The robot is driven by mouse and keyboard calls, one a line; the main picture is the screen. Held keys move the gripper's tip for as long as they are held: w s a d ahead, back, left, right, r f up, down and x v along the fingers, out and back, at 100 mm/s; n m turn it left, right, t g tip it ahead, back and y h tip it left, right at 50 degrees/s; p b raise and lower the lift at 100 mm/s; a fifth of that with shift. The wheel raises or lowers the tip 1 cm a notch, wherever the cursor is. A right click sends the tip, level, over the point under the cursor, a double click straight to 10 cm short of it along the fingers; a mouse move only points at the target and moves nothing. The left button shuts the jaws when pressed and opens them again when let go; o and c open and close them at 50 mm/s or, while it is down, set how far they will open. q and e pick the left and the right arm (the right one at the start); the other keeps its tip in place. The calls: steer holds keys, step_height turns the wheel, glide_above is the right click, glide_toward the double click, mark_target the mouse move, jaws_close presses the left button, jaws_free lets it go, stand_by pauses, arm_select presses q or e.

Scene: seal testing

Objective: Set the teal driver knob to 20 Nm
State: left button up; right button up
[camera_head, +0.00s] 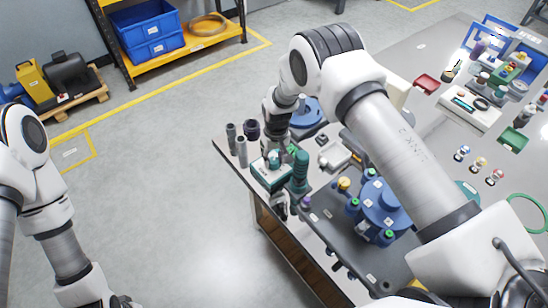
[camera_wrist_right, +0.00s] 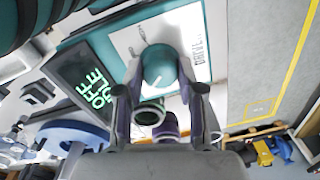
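The teal driver knob (camera_wrist_right: 158,66) is a round knob with a white pointer mark on a white-and-teal driver box. A dark display (camera_wrist_right: 97,82) beside it shows green text, seemingly OFF and IDLE. In the head view the box (camera_head: 268,178) stands near the table's left edge. My right gripper (camera_wrist_right: 159,92) is open, with a fingertip on either side of the knob and visible gaps; contact cannot be made out. In the head view the right gripper (camera_head: 275,150) is above the box, partly hiding the knob. My left gripper (camera_head: 124,303) is cut off at the bottom edge.
A teal cylinder (camera_head: 299,172) stands close to the right of the box. Grey cylinders (camera_head: 241,152) and a dark purple one (camera_head: 251,130) stand behind it. A blue fixture (camera_head: 383,208) on a dark plate is to the right. The floor left of the table is clear.

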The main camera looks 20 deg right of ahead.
steer(key=shift+m, duration=0.3)
steer(key=m+b, duration=0.2)
steer(key=shift+f+m, duration=0.15)
steer(key=shift+m, duration=0.15)
steer(key=m+b, duration=0.2)
steer(key=m, duration=0.1)
steer(key=shift+s+m, duration=0.1)
steer(key=shift+m, duration=0.2)
steer(key=m+b, duration=0.1)
steer(key=m, duration=0.3)
steer(key=shift+m+b, duration=0.3)
steer(key=shift+b, duration=0.05)
steer(key=shift+m+b, duration=0.7)
steer(key=shift+m, duration=1.5)
steer(key=o, duration=1.1)
steer(key=shift+o, duration=0.2)
steer(key=shift+a+h, duration=0.1)
steer(key=shift+h, duration=0.2)
